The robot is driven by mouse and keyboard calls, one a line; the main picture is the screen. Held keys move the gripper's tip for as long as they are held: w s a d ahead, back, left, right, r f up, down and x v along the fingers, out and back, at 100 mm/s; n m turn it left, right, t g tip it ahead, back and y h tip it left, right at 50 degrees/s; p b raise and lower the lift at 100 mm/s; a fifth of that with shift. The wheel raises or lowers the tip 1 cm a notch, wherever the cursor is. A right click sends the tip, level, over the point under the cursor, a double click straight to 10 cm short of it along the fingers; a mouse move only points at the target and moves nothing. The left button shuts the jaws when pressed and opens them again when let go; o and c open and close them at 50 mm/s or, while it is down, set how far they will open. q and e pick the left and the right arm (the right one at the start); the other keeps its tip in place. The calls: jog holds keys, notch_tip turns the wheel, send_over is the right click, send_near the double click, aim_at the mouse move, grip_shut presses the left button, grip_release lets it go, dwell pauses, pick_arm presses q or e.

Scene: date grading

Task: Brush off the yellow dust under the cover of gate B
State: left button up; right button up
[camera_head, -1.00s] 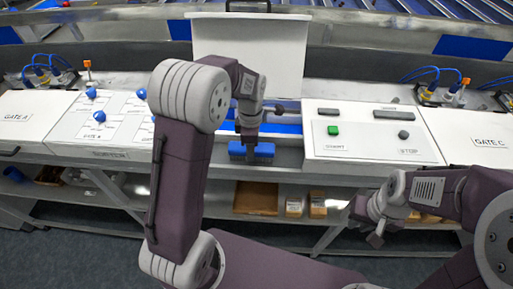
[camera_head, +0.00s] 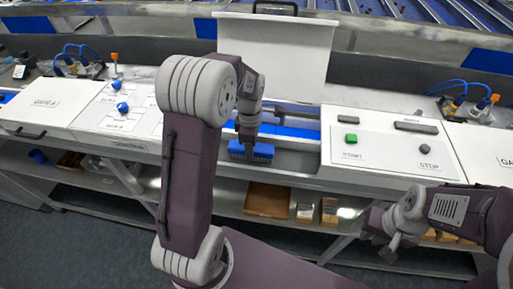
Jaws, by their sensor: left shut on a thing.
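The gate B cover (camera_head: 275,52), a large white panel, stands raised behind an open bay (camera_head: 295,158) with a blue strip inside. My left gripper (camera_head: 247,138) is shut on a blue brush (camera_head: 262,151) with pale bristles. It holds the brush low in the left part of the bay; contact with the surface cannot be told. I cannot make out any yellow dust; my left arm hides part of the area. My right gripper (camera_head: 388,249) hangs at the lower right, away from the bay, empty. Its finger gap is unclear.
A white panel with a green START button (camera_head: 351,138) and a grey STOP button (camera_head: 424,149) borders the bay on the right. The closed gate A cover (camera_head: 45,105) is at the left. A board with blue knobs (camera_head: 122,107) lies between. Boxes (camera_head: 267,200) sit on the shelf below.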

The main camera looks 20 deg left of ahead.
pick_arm(q)
jog(key=shift+s+a, duration=0.2)
jog(key=shift+a, duration=0.7)
jog(key=shift+s+a, duration=0.15)
jog(key=shift+a, duration=0.35)
jog(key=shift+d+r+p, duration=0.1)
jog(key=shift+r+p, duration=0.45)
jog(key=shift+p, duration=0.1)
notch_tip(320, 180, up, 11)
jog(key=p, duration=1)
